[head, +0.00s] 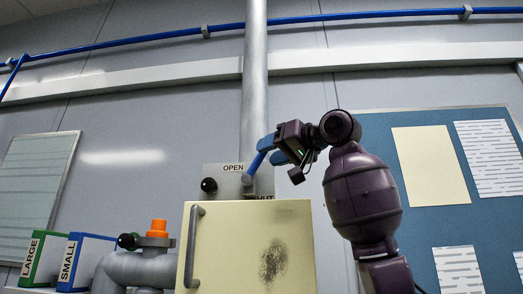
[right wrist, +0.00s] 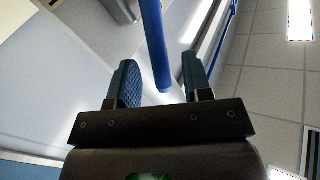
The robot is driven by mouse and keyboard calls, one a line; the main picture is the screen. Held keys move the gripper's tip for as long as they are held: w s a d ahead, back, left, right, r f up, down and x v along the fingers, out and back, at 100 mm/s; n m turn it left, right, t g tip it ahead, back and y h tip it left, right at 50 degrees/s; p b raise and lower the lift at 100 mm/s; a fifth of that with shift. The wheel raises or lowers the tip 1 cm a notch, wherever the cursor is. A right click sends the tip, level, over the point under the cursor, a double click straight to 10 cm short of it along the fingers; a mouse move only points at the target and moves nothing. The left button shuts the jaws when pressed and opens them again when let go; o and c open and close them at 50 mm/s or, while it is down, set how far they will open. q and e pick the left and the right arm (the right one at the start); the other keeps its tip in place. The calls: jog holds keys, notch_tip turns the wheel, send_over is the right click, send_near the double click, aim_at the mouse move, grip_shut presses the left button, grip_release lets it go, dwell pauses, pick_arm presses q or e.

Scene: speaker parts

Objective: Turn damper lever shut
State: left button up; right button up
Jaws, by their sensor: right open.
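The damper lever (head: 256,162) is a blue bar on a grey plate (head: 225,183) in front of the vertical metal duct. It tilts up to the right from its pivot. The plate reads OPEN above and, partly hidden, SHUT below. My right gripper (head: 272,151) is at the lever's upper end, reaching in from the right. In the right wrist view the lever (right wrist: 154,45) comes down from the top, and its end lies between the spread fingers of my right gripper (right wrist: 162,82). Gaps show on both sides. My left gripper is not in view.
A cream cabinet (head: 235,238) with a grey handle and a dark sooty patch stands below the plate. A black knob (head: 209,185) is on the plate's left. A grey pipe with an orange cap (head: 158,227) and LARGE and SMALL binders (head: 82,262) are at left. A blue noticeboard (head: 425,220) is at right.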

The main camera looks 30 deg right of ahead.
aim_at(265, 154)
jog(key=shift+p+x, duration=0.4)
jog(key=shift+x, duration=1.15)
grip_shut()
